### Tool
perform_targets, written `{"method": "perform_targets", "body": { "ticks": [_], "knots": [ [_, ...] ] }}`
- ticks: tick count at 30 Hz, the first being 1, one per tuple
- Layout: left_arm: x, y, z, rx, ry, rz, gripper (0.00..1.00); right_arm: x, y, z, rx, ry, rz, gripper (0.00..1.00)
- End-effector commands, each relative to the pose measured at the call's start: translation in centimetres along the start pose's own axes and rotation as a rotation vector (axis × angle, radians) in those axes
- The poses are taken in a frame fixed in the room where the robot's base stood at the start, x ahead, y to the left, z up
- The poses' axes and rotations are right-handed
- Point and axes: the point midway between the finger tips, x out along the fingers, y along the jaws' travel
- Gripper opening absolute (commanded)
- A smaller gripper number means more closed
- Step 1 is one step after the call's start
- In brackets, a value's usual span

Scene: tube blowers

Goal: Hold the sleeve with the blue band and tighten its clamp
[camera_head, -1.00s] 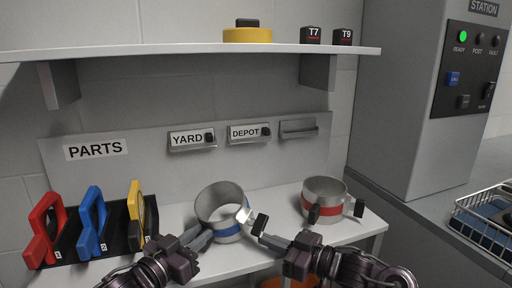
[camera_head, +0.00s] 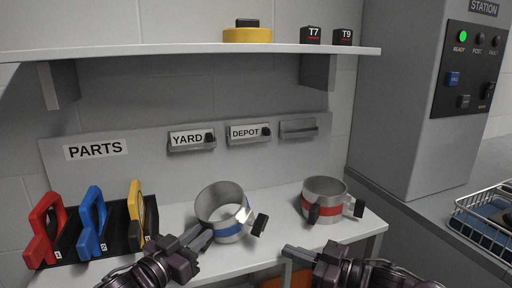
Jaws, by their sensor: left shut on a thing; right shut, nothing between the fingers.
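The metal sleeve with the blue band (camera_head: 229,230) sits on the white bench, tilted compared with the red-banded one. Its clamp has a black knob (camera_head: 259,224) sticking out at the lower right. My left gripper (camera_head: 206,237) is shut on the sleeve's lower left side; its exact hold on the wall is hard to see. My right gripper (camera_head: 288,251) is shut and empty, apart from the knob, to its lower right near the bench's front edge.
A red-banded sleeve (camera_head: 322,213) with black knobs stands to the right. Red (camera_head: 42,231), blue (camera_head: 92,224) and yellow (camera_head: 137,212) handled parts stand in a black rack at left. A wire basket (camera_head: 484,225) is at far right. A shelf (camera_head: 190,50) hangs above.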

Motion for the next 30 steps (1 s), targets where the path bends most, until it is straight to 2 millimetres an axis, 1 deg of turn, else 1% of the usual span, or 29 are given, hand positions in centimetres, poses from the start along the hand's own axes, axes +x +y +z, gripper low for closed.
{"method": "perform_targets", "body": {
  "ticks": [5,6,11,19,22,26,30],
  "knots": [
    [0.0,0.0,-0.2,0.0,0.004,0.0,0.0,0.0,0.0,0.0,0.0,0.0,0.0,0.0],
    [0.0,0.0,-0.2,0.0,0.004,0.0,0.22,0.0,0.0,0.0,0.0,0.0,0.0,0.0],
    [0.0,0.0,-0.1,0.0,0.003,0.0,0.43,0.0,0.0,0.0,0.0,0.0,0.0,0.0],
    [-0.1,0.0,0.0,0.0,0.001,0.0,0.43,0.1,0.0,0.0,0.0,0.001,0.0,0.0],
    [-0.5,0.0,0.1,0.0,-0.001,-0.001,0.43,0.1,0.0,0.0,0.0,0.001,0.0,0.0],
    [-2.2,0.0,0.1,0.001,-0.002,-0.001,0.43,0.1,0.0,0.0,0.0,0.001,0.0,0.0],
    [-4.9,0.0,0.2,0.0,-0.004,-0.001,0.43,0.1,0.0,0.0,0.0,0.001,0.0,0.0]
  ]
}}
